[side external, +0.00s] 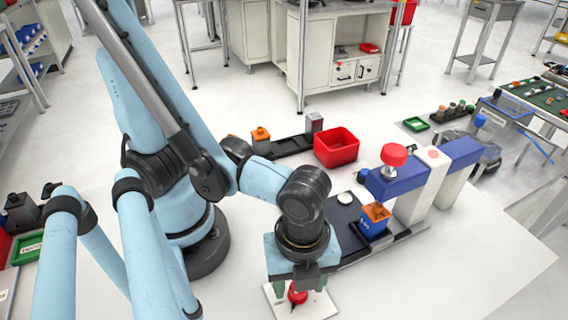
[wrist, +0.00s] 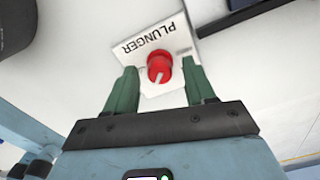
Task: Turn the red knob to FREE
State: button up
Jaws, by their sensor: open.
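A red round knob (wrist: 160,66) sits on a white plate (wrist: 178,38) printed with the word PLUNGER. A pale pointer mark on the knob points toward the lower edge of the wrist view. No FREE label is readable. My gripper (wrist: 158,70) is open, with one green finger on each side of the knob. Gaps show between the fingers and the knob. In the side external view, my gripper (side external: 301,287) is low over the plate at the table's front, and the red knob (side external: 297,297) shows below it, partly hidden.
A blue-and-white fixture with a red cap (side external: 394,155) stands right of my gripper. An orange-topped blue block (side external: 374,221) sits on a dark rail beside it. A red bin (side external: 336,147) stands behind. The white table at the front right is clear.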

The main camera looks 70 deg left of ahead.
jog(key=shift+f, duration=0.2)
grip_shut()
dwell(0.3)
